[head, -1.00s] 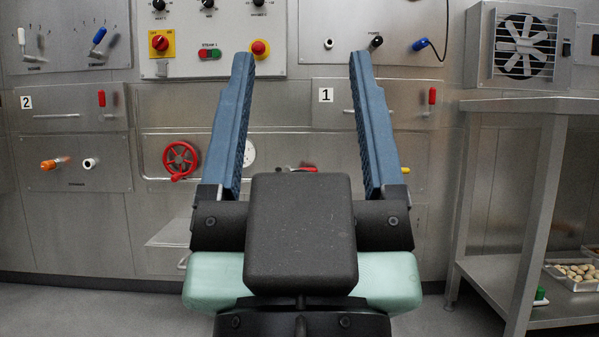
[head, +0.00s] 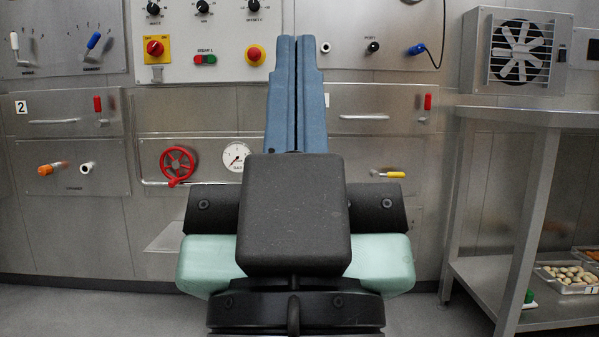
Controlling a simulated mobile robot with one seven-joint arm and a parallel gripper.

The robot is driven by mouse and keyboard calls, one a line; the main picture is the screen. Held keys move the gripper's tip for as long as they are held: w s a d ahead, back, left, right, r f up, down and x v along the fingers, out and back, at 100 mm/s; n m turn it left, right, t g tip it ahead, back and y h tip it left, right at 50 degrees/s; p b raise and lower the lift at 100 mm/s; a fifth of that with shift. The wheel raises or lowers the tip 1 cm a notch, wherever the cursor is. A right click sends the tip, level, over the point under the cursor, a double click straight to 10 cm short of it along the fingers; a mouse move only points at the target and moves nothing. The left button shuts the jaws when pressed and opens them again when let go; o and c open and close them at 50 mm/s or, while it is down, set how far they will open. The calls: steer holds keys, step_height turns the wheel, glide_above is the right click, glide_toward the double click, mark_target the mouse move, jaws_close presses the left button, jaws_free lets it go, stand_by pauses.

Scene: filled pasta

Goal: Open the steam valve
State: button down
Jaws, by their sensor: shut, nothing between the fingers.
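A round red handwheel (head: 178,163) is mounted on the wall panel left of my gripper, beside a white dial gauge (head: 235,156). I cannot read a label that names the steam valve. My gripper (head: 296,40) stands in the middle of the view with its two blue fingers pressed together and nothing between them. It is apart from the handwheel, to its right. A part of the wall panel behind the fingers and palm is hidden. A yellow-handled lever (head: 394,174) shows to the right of my gripper.
A control panel (head: 215,72) with knobs and buttons is above. An orange handle (head: 46,170) and a white port (head: 87,168) are at the left. A steel table (head: 540,117) with trays on its lower shelf (head: 480,270) stands at the right. Floor is clear at the lower left.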

step_height(320, 180, up, 27)
steer(key=p, duration=2.4)
steer(key=shift+f, duration=0.2)
